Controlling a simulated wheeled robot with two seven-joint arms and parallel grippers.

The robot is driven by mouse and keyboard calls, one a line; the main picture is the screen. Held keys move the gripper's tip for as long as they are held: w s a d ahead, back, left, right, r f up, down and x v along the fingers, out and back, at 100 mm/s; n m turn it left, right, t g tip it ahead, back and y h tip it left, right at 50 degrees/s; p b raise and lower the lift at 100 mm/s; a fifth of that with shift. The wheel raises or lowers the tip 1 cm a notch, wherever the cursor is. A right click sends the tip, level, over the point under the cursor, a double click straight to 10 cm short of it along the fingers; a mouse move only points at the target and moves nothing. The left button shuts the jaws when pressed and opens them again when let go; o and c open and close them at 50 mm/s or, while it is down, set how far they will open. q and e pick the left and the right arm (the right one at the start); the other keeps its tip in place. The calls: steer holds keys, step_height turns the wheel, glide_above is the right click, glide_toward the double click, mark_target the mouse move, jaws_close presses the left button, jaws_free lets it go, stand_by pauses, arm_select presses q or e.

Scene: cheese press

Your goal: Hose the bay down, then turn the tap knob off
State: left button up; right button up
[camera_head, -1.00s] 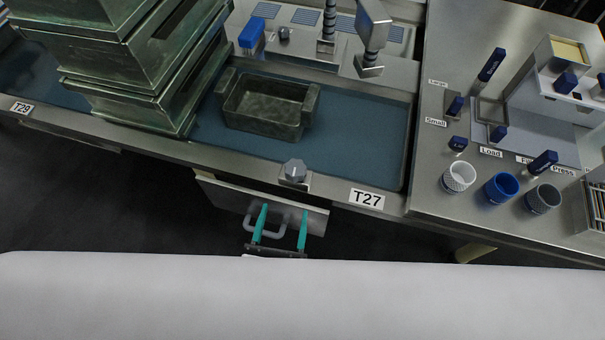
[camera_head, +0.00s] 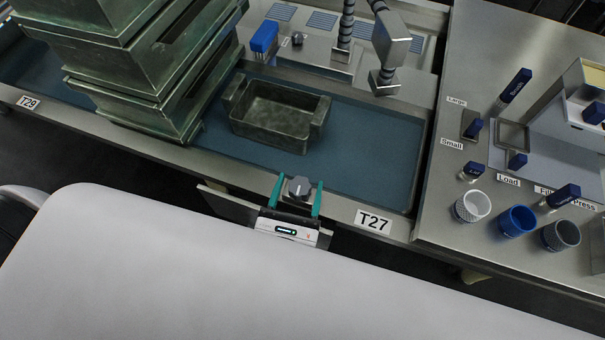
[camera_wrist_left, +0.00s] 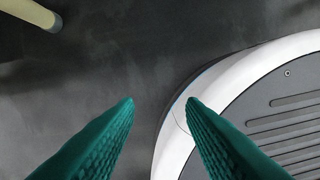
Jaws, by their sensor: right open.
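The bay (camera_head: 375,150) is a blue-floored basin in the steel counter, with a T27 label on its front edge. A dark metal tub (camera_head: 272,118) sits in it. The grey tap knob (camera_head: 298,188) is on the bay's front edge. My right gripper (camera_head: 300,180) is open, with one teal finger on each side of the knob; I cannot tell whether they touch it. The spray head (camera_head: 388,45) hangs over the back of the bay beside a ribbed hose (camera_head: 346,25); no water shows. My left gripper (camera_wrist_left: 160,102) is open and empty above the dark floor.
A tall stack of metal tubs (camera_head: 150,65) stands left of the tub. A blue brush-like block (camera_head: 264,38) is behind the bay. The right counter holds levers, cups (camera_head: 517,220) and a press. The bay's right side is clear.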

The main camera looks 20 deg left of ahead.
mark_target(302, 178)
steer(key=shift+w+a, duration=0.1)
steer(key=shift+w, duration=1.4)
arm_select(q)
steer(key=shift+w+a+r, duration=0.1)
steer(key=shift+w+r, duration=0.1)
steer(key=shift+w, duration=0.3)
steer(key=shift+w+r, duration=0.2)
steer(key=shift+w, duration=0.25)
arm_select(e)
steer(key=shift+c, duration=0.3)
